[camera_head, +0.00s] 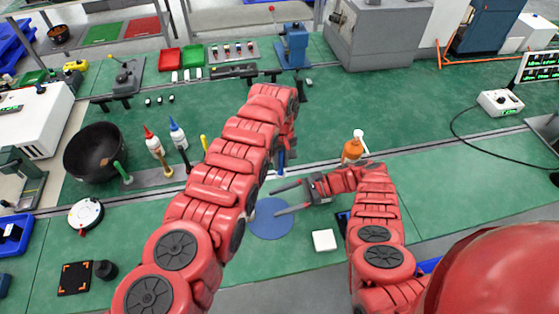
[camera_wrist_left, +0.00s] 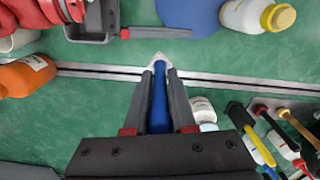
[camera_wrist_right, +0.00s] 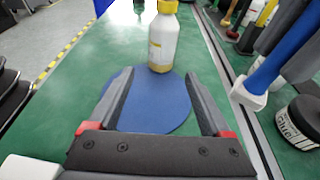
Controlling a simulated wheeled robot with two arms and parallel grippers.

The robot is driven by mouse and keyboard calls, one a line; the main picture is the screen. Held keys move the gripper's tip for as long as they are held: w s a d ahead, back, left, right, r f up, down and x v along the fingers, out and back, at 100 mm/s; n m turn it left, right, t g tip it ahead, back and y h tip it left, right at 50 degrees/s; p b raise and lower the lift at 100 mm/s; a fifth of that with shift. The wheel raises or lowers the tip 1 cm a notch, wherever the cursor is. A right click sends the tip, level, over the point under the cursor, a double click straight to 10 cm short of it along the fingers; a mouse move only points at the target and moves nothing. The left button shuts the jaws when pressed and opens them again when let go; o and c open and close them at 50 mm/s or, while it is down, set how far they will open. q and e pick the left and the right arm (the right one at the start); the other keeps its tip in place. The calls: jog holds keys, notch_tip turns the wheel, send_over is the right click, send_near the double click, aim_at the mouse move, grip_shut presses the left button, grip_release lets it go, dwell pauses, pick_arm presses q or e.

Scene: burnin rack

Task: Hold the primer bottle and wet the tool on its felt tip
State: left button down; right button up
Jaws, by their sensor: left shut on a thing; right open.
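A white bottle with a yellow label (camera_wrist_right: 162,42), likely the primer bottle, stands upright at the far edge of a round blue mat (camera_wrist_right: 155,108) in the right wrist view. My left gripper (camera_wrist_left: 160,74) is shut on a blue-handled tool (camera_wrist_left: 159,105) with a pale tip. In the head view my left arm hides the bottle.
A jar labelled glue (camera_wrist_right: 298,122) stands right of the tool. An orange bottle (camera_head: 352,150) stands behind my right arm. A black bowl (camera_head: 95,152) and capped bottles are left.

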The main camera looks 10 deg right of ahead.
jog(key=shift+w+a+r, duration=0.1)
jog(key=shift+a+r, duration=0.1)
jog(key=p+x, duration=0.1)
jog(key=x, duration=0.7)
jog(key=shift+x, duration=0.85)
jog(key=shift+f, duration=0.1)
jog(key=c, duration=0.9)
